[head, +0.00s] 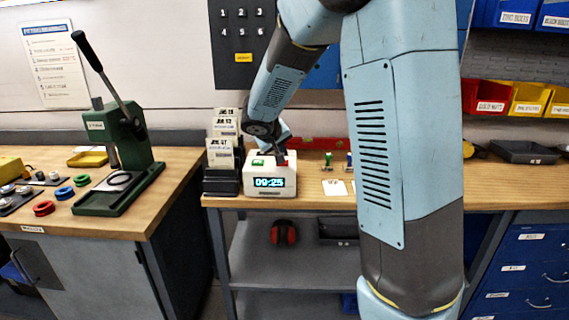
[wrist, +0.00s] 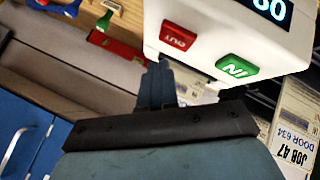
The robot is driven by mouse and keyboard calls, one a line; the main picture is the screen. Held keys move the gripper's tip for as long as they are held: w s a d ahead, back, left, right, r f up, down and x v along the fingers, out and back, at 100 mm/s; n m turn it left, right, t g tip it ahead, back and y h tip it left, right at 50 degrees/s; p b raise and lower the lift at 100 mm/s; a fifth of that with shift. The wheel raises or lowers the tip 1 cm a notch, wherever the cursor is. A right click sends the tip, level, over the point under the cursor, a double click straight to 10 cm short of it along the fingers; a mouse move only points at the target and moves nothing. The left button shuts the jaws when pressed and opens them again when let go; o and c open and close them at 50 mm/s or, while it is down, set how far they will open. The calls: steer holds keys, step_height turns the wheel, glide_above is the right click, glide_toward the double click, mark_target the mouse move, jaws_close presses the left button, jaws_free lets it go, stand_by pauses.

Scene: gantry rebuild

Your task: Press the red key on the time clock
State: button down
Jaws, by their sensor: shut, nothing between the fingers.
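The white time clock (head: 262,186) stands on the wooden bench in the head view, its display reading 09:25. It also fills the upper right of the wrist view (wrist: 295,50). Its red OUT key (wrist: 178,38) and green IN key (wrist: 236,68) sit side by side on top. In the head view the green key (head: 258,162) is on the left, and the red key is partly hidden by my gripper. My gripper (head: 281,152) is shut and empty, pointing down just above the red key. In the wrist view its fingertips (wrist: 160,64) are close to the red key; I cannot tell whether they touch.
A card rack (head: 222,155) stands just left of the clock. A green press (head: 120,150) is on the left bench. Coloured bins (head: 490,97) hang at the right.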

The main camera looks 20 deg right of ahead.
steer(key=shift+f, duration=0.6)
steer(key=shift+f, duration=0.75)
stand_by(2.5)
stand_by(0.3)
steer(key=shift+r, duration=0.85)
steer(key=shift+r, duration=0.1)
steer(key=shift+r, duration=2.4)
